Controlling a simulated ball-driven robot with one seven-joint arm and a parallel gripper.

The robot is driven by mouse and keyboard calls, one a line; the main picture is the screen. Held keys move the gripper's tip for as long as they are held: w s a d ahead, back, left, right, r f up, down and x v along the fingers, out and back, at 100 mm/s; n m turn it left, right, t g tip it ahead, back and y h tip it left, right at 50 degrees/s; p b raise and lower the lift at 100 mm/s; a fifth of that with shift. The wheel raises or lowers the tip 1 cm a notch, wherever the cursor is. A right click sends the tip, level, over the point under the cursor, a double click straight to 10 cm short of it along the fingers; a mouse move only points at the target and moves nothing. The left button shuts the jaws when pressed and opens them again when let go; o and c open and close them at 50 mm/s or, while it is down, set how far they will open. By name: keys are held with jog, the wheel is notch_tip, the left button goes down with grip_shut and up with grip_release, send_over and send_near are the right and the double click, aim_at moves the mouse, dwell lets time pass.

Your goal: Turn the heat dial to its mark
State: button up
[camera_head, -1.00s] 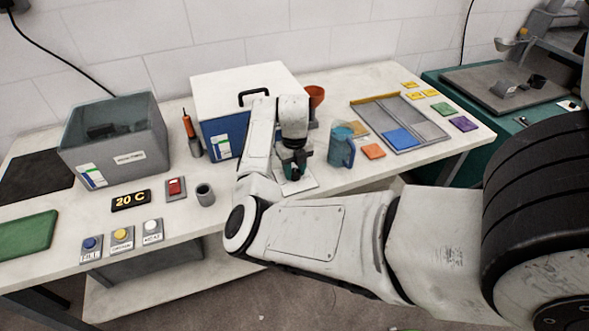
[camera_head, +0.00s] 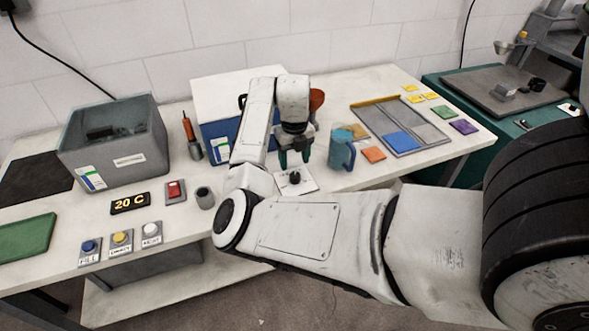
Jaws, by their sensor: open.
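The heat dial (camera_head: 295,178) is a small black knob on a white plate (camera_head: 306,184) near the front edge of the white table. My gripper (camera_head: 294,163) is above and just behind the dial in the picture, with its two dark green fingers spread apart and pointing down. Nothing shows between the fingers, and the knob is in plain view below them. The dial's mark and the knob's pointer are too small to make out.
A blue mug (camera_head: 342,150) stands close to the right of my gripper. A blue box with a white lid (camera_head: 215,132) is behind my arm. A display (camera_head: 130,203) reads 20 C. Buttons and a grey bin (camera_head: 118,155) are at left; a divided tray (camera_head: 400,125) is at right.

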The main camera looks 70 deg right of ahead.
aim_at(295, 175)
notch_tip(295, 175, up, 5)
jog(key=shift+r, duration=0.1)
jog(key=shift+s, duration=0.1)
dwell(0.6)
